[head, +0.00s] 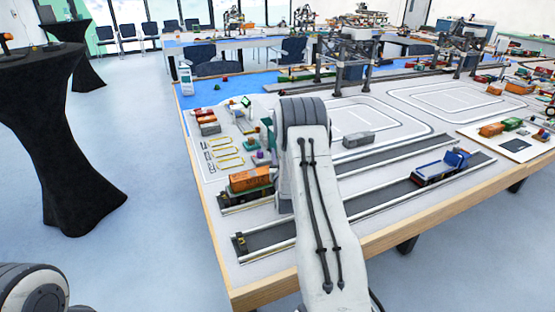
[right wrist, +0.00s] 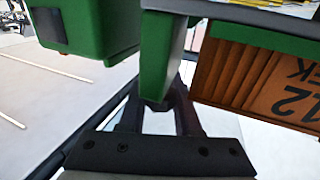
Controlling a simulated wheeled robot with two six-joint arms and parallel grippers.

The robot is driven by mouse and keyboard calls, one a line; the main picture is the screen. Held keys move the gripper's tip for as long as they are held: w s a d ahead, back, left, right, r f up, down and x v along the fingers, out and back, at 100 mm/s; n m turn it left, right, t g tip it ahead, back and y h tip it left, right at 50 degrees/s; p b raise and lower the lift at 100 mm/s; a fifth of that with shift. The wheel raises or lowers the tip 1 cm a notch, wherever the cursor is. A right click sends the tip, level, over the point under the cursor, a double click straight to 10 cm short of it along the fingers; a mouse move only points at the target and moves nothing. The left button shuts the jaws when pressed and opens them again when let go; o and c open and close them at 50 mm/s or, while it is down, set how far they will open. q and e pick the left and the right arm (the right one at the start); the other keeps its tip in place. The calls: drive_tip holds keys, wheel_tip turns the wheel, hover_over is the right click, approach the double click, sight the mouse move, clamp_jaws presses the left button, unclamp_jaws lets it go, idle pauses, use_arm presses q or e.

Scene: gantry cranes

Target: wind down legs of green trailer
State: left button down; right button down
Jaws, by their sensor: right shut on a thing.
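The green trailer (head: 262,190) stands at the near left of the table with an orange container (head: 249,178) on it. Its right part is hidden behind my right arm in the head view. In the right wrist view my right gripper (right wrist: 160,112) is shut on a green leg (right wrist: 160,60), its fingertips at the narrow end of the leg. A green block (right wrist: 90,25) is to the left. The orange container (right wrist: 265,85), marked 12, is to the right, close by. The head view hides my right gripper behind the arm. My left gripper is out of view.
A blue truck (head: 440,167) stands on the dark lane to the right. A grey block (head: 358,139) lies behind that lane. Small containers (head: 207,121) and yellow outlines are at the left. Gantry cranes (head: 347,62) stand at the back. The table's near edge is wooden.

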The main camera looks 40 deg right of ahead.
drive_tip(key=shift+s+f+m+g+h+b, duration=0.1)
drive_tip(key=shift+f+m+g+h+b, duration=0.2)
drive_tip(key=shift+f+m+g+h, duration=0.15)
drive_tip(key=c, duration=0.6)
unclamp_jaws()
drive_tip(key=shift+r+h, duration=0.2)
drive_tip(key=shift+h, duration=0.05)
drive_tip(key=b+v, duration=0.1)
drive_tip(key=v, duration=0.9)
drive_tip(key=shift+s, duration=0.15)
drive_tip(key=shift+a, duration=0.15)
